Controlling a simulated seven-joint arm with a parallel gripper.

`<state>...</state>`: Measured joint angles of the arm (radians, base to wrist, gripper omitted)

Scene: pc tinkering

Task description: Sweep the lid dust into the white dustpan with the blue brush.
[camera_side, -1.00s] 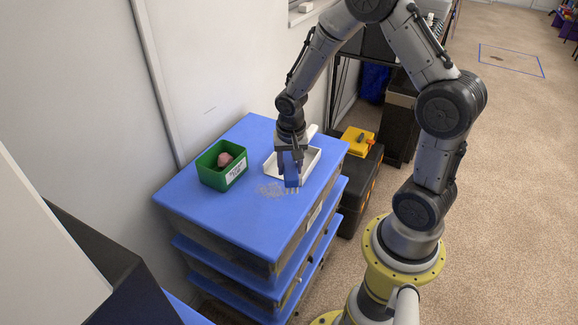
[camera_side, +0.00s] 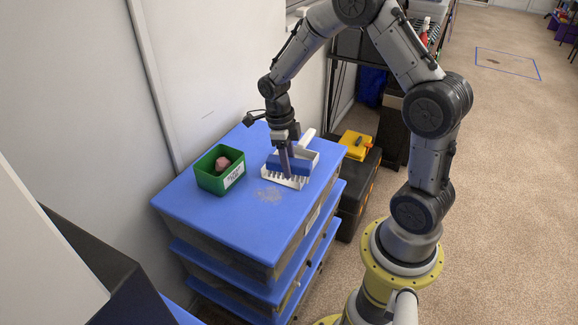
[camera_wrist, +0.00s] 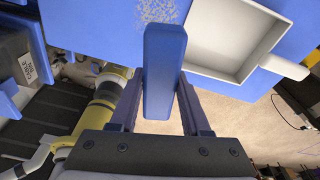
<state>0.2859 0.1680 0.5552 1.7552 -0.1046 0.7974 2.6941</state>
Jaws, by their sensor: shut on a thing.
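My gripper (camera_side: 286,156) is shut on the blue brush (camera_side: 278,164). In the side view the brush is broadside, its pale bristles (camera_side: 286,181) pointing down. It is in front of the white dustpan (camera_side: 314,160) and hides part of it; I cannot tell whether the bristles touch the lid. The lid dust (camera_side: 268,194) is a thin pale patch on the blue lid, just in front of the brush. In the wrist view the brush (camera_wrist: 164,70) is between my fingers, the dust (camera_wrist: 157,11) lies beyond its far end, and the dustpan (camera_wrist: 238,38) is to the right, with no dust visible inside.
A green bin (camera_side: 209,180) with a pinkish lump (camera_side: 223,163) stands on the lid (camera_side: 215,218) to the left. The wall runs behind the lid. A dark case with a yellow box (camera_side: 356,146) stands beyond the lid's right edge. The lid's front part is clear.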

